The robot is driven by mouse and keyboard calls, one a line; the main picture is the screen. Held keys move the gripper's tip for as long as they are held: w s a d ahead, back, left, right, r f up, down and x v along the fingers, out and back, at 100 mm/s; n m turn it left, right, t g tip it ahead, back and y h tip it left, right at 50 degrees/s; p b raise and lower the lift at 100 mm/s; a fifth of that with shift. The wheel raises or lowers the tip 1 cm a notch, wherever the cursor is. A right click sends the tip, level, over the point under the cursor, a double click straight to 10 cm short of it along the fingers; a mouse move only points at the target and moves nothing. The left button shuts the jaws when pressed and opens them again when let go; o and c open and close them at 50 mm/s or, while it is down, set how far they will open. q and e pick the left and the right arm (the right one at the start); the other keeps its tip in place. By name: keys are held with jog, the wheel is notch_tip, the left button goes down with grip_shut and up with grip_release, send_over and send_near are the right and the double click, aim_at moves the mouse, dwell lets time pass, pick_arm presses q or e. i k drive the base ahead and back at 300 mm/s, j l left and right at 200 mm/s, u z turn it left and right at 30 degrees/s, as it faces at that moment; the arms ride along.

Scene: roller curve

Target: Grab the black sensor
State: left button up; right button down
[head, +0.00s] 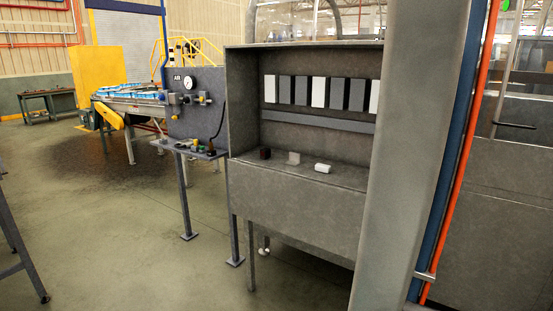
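A grey metal cabinet (290,200) with an open front stands in the middle of the head view. On its inner ledge sits a small dark, blackish block (265,153), at the left end near the side wall. It may be the black sensor, but it is too small to tell. A dark fitting with a cable (211,150) also sits on the small side shelf to the left. Neither of my grippers is in view.
A light grey block (294,158) and a white cylinder (323,168) lie on the cabinet ledge. A gauge panel (187,105) stands left of the cabinet. A wide grey post (412,150) covers its right side. Open floor (120,220) lies to the left.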

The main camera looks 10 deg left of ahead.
aim_at(265, 153)
jog(key=j+z, duration=0.2)
jog(key=z, duration=0.2)
jog(key=i+j+z, duration=0.1)
jog(key=z, duration=0.25)
jog(key=j+z, duration=0.5)
jog(key=z, duration=0.3)
jog(key=i+j+z, duration=0.15)
jog(key=j+z, duration=0.7)
jog(key=j, duration=0.2)
jog(key=j+z, duration=0.4)
jog(key=j, duration=0.15)
jog(key=k+j+z, duration=0.1)
jog(key=j+z, duration=0.3)
jog(key=j, duration=0.15)
jog(key=j+u, duration=0.15)
jog(key=j, duration=0.3)
jog(key=i+j+u, duration=0.15)
jog(key=j, duration=0.3)
jog(key=i+j+u, duration=0.15)
jog(key=j, duration=0.25)
jog(key=j+u, duration=0.15)
jog(key=j, duration=0.3)
jog(key=i, duration=0.05)
